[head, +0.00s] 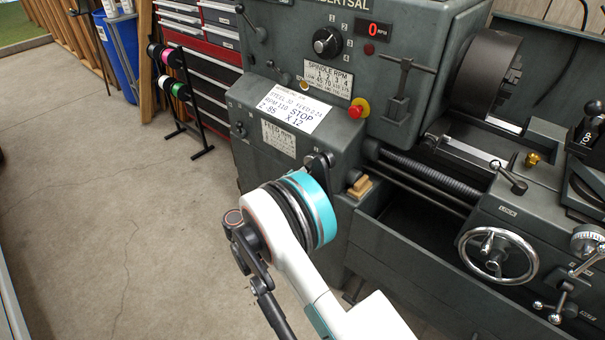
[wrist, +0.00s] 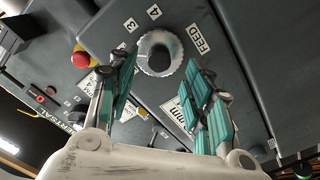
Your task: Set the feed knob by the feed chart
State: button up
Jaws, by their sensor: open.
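The feed knob (wrist: 160,53) is a round, worn knob with a pale ring, beside a FEED label (wrist: 199,38) and the numbers 3 and 4 in the wrist view. My gripper (wrist: 160,70) is open, with one teal-padded finger on each side below the knob in the picture. I cannot tell whether either finger touches it. In the head view my arm hides the gripper's fingers. The feed chart (head: 279,138) is a small white plate on the lathe's headstock; its figures are too small to read.
The spindle knob (head: 327,42) and spindle chart (head: 327,80) are higher on the lathe. A red stop button (head: 358,108) sits beside the charts, and a handwheel (head: 497,256) is at right. A spool rack (head: 180,95) stands at left; the floor (head: 90,210) is open.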

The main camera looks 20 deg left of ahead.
jog(key=v, duration=0.7)
jog(key=shift+s, duration=0.35)
jog(key=shift+a, duration=0.1)
